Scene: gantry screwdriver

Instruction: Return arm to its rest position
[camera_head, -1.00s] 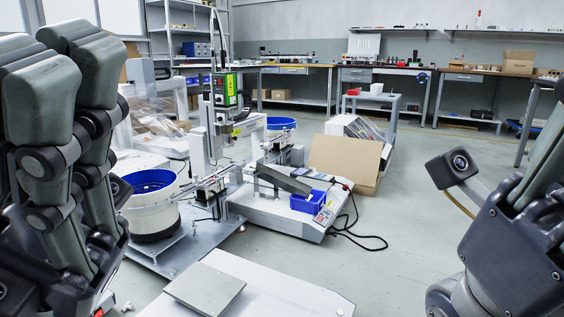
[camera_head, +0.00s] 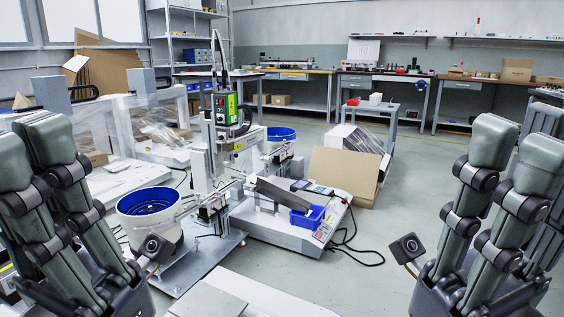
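My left gripper (camera_head: 30,145) is at the left edge, its thick grey fingers pointing up and extended. It holds nothing that I can see, and part of it is cut off by the frame. My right gripper (camera_head: 515,160) is at the right edge, fingers also up, extended and apart, with nothing between them. A small camera sits beside each gripper. The gantry screwdriver machine (camera_head: 222,130) stands in the middle, beyond both grippers. Neither gripper touches it.
A white feeder with a blue bowl (camera_head: 150,201) stands close to the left gripper. A blue bin (camera_head: 307,216) sits on the machine's base, with a cardboard sheet (camera_head: 342,172) behind. A pale flat surface (camera_head: 260,295) lies in front. Open floor (camera_head: 395,225) lies right of the machine.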

